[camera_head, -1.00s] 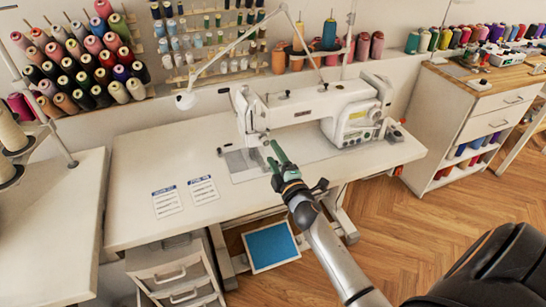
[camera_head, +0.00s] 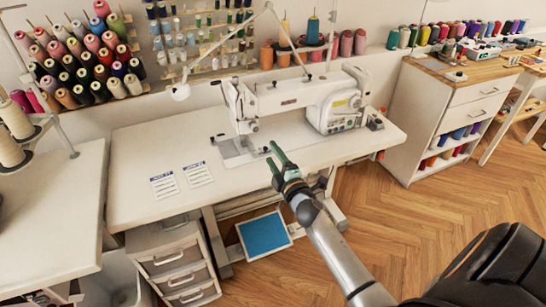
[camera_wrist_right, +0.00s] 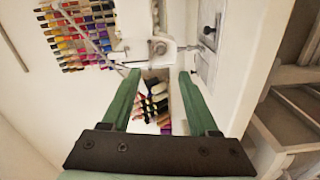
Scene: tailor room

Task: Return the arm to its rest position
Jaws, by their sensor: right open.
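My right gripper (camera_head: 275,160) has green fingers and reaches in from the lower right over the front part of the white sewing table (camera_head: 130,205). In the right wrist view the two green fingers (camera_wrist_right: 158,75) stand apart with nothing held between them. The white sewing machine (camera_head: 295,98) stands on the table just beyond the fingertips; part of it also shows in the wrist view (camera_wrist_right: 132,25). My left gripper is not in view.
Two printed cards (camera_head: 180,182) lie on the table's left part. Thread spools (camera_head: 85,65) fill racks on the wall. A drawer unit (camera_head: 178,268) and a blue pedal (camera_head: 264,234) are below the table. A wooden-topped cabinet (camera_head: 455,110) stands at the right; floor between is clear.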

